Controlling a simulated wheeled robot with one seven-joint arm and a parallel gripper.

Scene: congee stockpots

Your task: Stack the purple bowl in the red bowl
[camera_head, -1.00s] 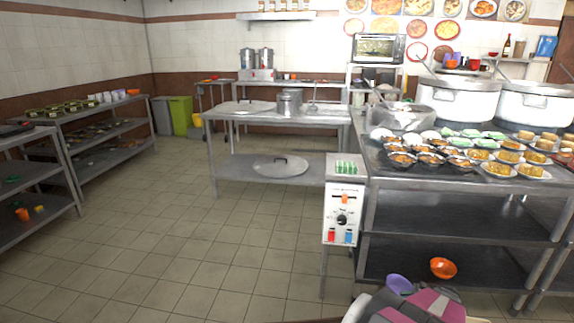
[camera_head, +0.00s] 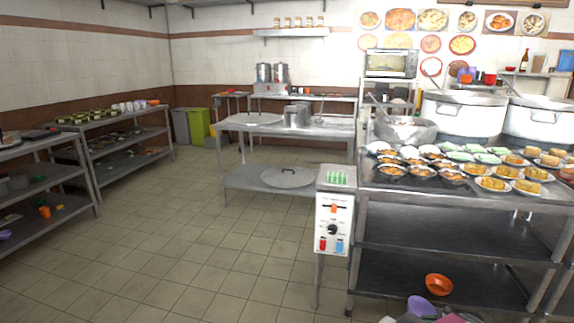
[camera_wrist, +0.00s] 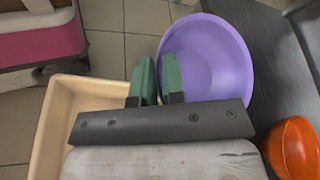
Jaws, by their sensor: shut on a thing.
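The purple bowl (camera_head: 422,306) shows at the bottom of the head view, in front of the lower shelf. In the wrist view the purple bowl (camera_wrist: 212,62) is large and its inside faces the camera. My gripper (camera_wrist: 158,76) is shut on its left rim, one green finger on either side. The red bowl (camera_head: 438,284), orange-red in colour, sits on the bottom shelf of the right-hand steel table, just behind and right of the purple bowl. Part of the red bowl (camera_wrist: 294,148) shows at the lower right of the wrist view, apart from the purple bowl.
The steel table (camera_head: 455,205) carries several filled dishes and big pots above the shelf. A control box (camera_head: 333,225) on a leg stands left of it. A beige tray (camera_wrist: 62,100) lies left of my gripper in the wrist view. The tiled floor (camera_head: 190,240) at left is open.

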